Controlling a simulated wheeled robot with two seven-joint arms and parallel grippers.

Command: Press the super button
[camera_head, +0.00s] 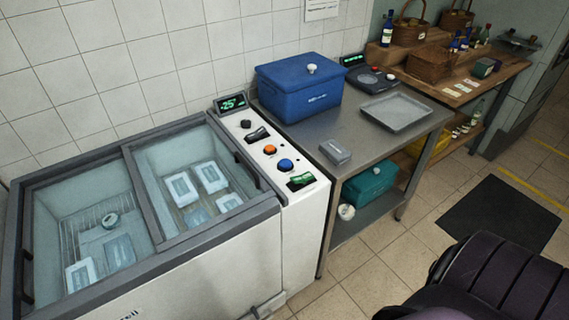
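The chest freezer's white control panel (262,160) runs along its right side. On it are a green-lit display (231,103) reading about -25, a black knob (246,124), a black switch (258,134), an orange button (270,149), a blue button (286,165) and a small green-lit display or switch (300,181) near the front. No readable label tells which control is the super button. Neither of my grippers is in view, and nothing touches the panel.
The freezer (210,262) has sliding glass lids over several packages. To its right, a steel table (360,137) holds a blue cooler box (299,87), a tray (396,111) and a scale (371,79). A dark padded object (497,275) fills the lower right. Tiled floor is open before the table.

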